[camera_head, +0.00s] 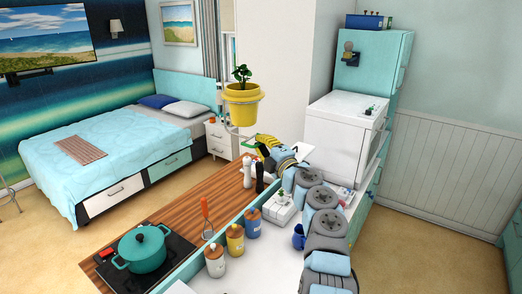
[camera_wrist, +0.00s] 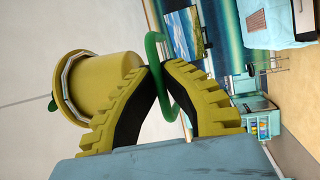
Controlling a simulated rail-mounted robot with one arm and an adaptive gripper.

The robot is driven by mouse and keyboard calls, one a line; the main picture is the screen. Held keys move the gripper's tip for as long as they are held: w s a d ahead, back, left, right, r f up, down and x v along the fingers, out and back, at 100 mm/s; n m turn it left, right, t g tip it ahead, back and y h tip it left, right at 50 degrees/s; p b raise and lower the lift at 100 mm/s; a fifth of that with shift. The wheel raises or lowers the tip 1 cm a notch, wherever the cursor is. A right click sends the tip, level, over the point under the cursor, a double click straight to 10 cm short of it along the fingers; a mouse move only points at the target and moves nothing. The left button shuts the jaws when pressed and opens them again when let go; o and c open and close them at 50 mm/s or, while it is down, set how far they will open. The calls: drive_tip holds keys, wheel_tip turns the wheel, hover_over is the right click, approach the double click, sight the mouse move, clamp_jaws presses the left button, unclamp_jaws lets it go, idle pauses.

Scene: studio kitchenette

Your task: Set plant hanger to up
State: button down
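The plant hanger shows as a yellow pot (camera_head: 242,108) with a small green plant (camera_head: 241,74), hanging upright above the counter. The pot (camera_wrist: 108,88) lies sideways at the left of the wrist view. A green curved loop (camera_wrist: 155,45) is beside the pot there; its link to the pot is hidden. My gripper (camera_head: 264,141) is just below and right of the pot. In the wrist view, the yellow, black-padded fingertips of my gripper (camera_wrist: 162,68) come together around the loop, which shows both beyond and between the fingers. The exact contact is partly hidden.
A white appliance (camera_head: 340,128) stands right of my arm. A bed (camera_head: 115,155) is behind left. The floor at the right is clear.

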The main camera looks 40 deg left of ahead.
wheel_tip(320, 180, up, 4)
drive_tip(key=shift+r, duration=0.1)
idle(0.4)
drive_tip(key=c, duration=1.2)
unclamp_jaws()
drive_tip(key=shift+o, duration=0.2)
drive_tip(key=shift+d, duration=0.15)
drive_tip(key=v, duration=1.1)
drive_tip(key=shift+d, duration=0.35)
drive_tip(key=shift+s, duration=0.1)
